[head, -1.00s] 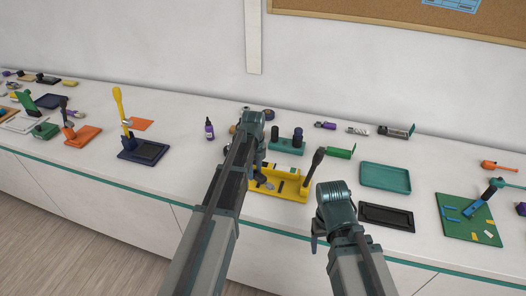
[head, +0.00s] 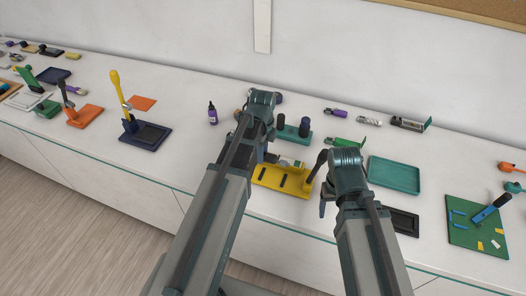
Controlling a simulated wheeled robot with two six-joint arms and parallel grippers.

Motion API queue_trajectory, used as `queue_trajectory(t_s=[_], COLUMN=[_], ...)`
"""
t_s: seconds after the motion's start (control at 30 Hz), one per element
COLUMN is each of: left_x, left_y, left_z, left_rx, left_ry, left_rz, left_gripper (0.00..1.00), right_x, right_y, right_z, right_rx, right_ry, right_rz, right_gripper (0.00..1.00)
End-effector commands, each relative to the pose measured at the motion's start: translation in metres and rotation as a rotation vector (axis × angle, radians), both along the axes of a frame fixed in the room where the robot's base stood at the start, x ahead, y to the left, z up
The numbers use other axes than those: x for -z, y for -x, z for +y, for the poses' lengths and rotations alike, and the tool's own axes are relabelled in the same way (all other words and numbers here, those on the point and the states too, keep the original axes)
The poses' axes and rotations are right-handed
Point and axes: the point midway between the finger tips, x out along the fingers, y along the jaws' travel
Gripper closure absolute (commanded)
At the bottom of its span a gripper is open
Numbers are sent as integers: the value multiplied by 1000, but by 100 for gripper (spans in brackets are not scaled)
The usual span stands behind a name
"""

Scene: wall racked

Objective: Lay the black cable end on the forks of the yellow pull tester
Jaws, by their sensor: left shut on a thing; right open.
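The yellow pull tester (head: 270,180) stands on the counter in the middle of the head view, with dark slots on its base and a black lever (head: 317,163) at its right end. My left gripper (head: 262,158) is at the tester's back left, shut on what is likely the black cable end; the jaws and arm hide most of it. A small grey-white piece (head: 290,163) shows just right of the jaws. I cannot tell whether the cable touches the forks. My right gripper (head: 323,207) is open and empty, at the front right of the tester.
A teal block with dark posts (head: 292,133) stands behind the tester. A teal tray (head: 394,175) and a black tray (head: 405,222) lie to the right. A purple bottle (head: 212,113) and a navy stand (head: 146,137) are to the left. The counter's front left is clear.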

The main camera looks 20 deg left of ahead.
Motion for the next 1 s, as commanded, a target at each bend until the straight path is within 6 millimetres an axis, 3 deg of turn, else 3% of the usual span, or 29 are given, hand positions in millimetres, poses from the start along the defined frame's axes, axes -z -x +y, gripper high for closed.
queue_trajectory(t_s=[0.27,0.8,1.0], left_x=[15,72,79], left_y=[0,0,0], left_z=[0,0,0], left_rx=[1,1,1], left_ry=[0,0,0], left_rz=[0,0,0], left_gripper=[100,100,100], right_x=[14,72,79], right_y=[0,0,0], right_z=[0,0,0], right_rx=[-2,-3,-2], right_ry=[0,1,1], right_rz=[0,0,0], right_gripper=[31,31,31])
